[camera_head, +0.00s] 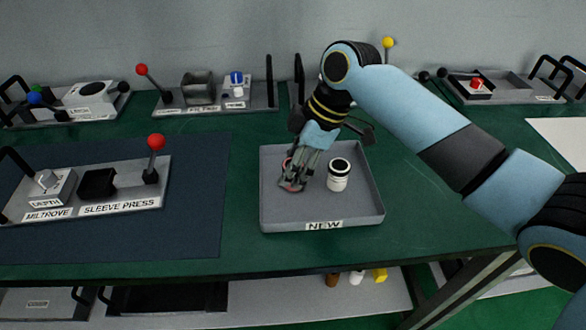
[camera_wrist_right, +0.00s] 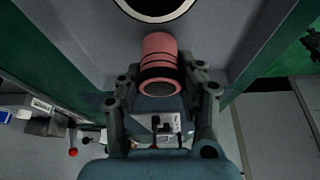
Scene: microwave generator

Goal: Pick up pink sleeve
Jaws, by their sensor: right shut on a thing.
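The pink sleeve (camera_wrist_right: 159,58) is a short pink cylinder with dark bands and a hollow end, seen between the fingers in the right wrist view. My right gripper (camera_wrist_right: 160,92) is shut on it. In the head view my right gripper (camera_head: 293,184) is low inside the grey tray marked NEW (camera_head: 350,215), at its left side. Only a small bit of the pink sleeve (camera_head: 287,161) shows there behind the fingers. I cannot tell whether the sleeve still touches the tray floor. My left gripper is not in view.
The sleeve press panel (camera_head: 120,190) with a red-knobbed lever is at the left. More panels line the back. Green table is clear right of the tray.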

